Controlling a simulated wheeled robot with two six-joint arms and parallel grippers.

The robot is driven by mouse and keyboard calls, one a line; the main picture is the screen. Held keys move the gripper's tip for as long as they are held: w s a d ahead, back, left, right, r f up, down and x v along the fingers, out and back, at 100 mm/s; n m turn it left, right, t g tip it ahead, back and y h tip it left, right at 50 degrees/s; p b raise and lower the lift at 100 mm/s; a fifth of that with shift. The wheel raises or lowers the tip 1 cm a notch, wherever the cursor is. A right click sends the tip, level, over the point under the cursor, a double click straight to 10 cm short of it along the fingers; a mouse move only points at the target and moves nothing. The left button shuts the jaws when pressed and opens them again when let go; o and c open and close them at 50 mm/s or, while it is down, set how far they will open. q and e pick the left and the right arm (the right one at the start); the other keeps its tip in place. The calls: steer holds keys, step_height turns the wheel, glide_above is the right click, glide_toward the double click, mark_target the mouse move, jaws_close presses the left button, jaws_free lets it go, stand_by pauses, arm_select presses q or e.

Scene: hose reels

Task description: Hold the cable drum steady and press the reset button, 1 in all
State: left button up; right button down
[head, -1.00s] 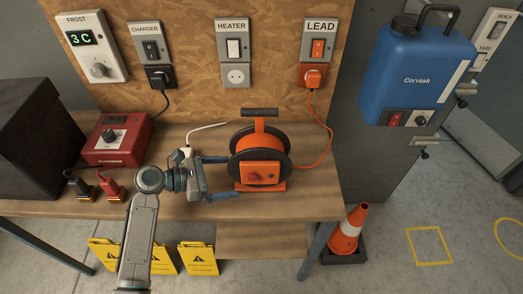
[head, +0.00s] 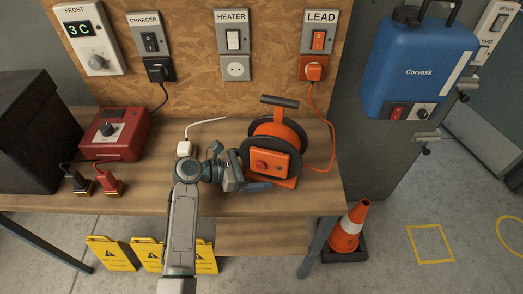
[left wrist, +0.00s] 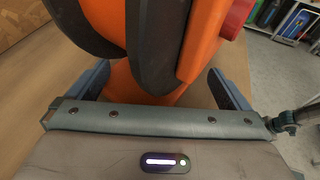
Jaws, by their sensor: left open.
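The cable drum (head: 278,133) is orange with black round flanges and a black handle. It stands on the bench, turned at an angle. A red reset button (head: 260,165) sits on its orange front box; in the left wrist view a red button (left wrist: 235,18) shows at the upper right. My left gripper (head: 249,170) is open at the drum's left side, low near its base. In the left wrist view the orange body and black flange (left wrist: 155,45) lie between my two spread fingers. Whether they touch is unclear. My right gripper is in neither view.
An orange lead runs from the drum to the LEAD socket (head: 314,68). A white plug (head: 184,149) and red box (head: 115,134) are on the bench to the left. A blue canister (head: 418,65) is at right. A traffic cone (head: 347,230) stands on the floor.

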arm_select(q)
jaws_close()
stand_by(0.6)
stand_by(2.1)
